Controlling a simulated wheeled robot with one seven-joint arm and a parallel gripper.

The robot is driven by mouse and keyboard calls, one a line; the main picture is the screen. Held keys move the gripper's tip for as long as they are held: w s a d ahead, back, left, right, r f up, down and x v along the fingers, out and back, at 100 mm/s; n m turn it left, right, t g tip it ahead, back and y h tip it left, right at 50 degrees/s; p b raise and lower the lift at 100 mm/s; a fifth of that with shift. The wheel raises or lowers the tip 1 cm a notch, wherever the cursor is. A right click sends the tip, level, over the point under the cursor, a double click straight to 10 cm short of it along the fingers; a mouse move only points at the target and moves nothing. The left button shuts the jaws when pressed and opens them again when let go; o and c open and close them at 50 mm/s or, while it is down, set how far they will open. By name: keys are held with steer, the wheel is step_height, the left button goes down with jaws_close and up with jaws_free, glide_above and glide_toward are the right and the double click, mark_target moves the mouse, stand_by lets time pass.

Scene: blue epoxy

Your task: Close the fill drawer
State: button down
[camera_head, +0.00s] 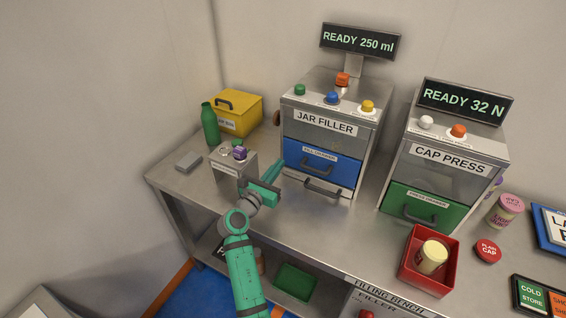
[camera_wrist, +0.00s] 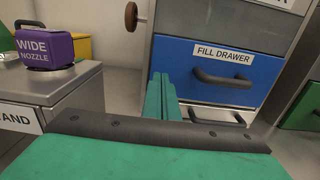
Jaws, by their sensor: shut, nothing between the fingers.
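The fill drawer (camera_head: 306,159) is the blue-fronted drawer in the jar filler (camera_head: 290,108), with a dark bar handle. Its front fills the middle of the wrist view (camera_wrist: 180,67), with the label and handle in clear sight. It looks close to flush with the cabinet; I cannot tell whether a small gap is left. My gripper (camera_head: 275,170) is shut and empty, just in front of the machine's left side. In the wrist view its green fingers (camera_wrist: 162,84) point at the lower left of the blue front; I cannot tell whether they touch it.
A grey lower panel with its own handle (camera_head: 322,189) sits under the fill drawer. A metal stand (camera_head: 229,171) bearing a purple wide nozzle (camera_head: 240,153) is close on the left. The cap press (camera_head: 446,165) and a red bin (camera_head: 408,270) stand right. Bare bench lies in front.

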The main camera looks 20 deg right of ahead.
steer(key=v, duration=1)
steer(key=shift+f, duration=0.1)
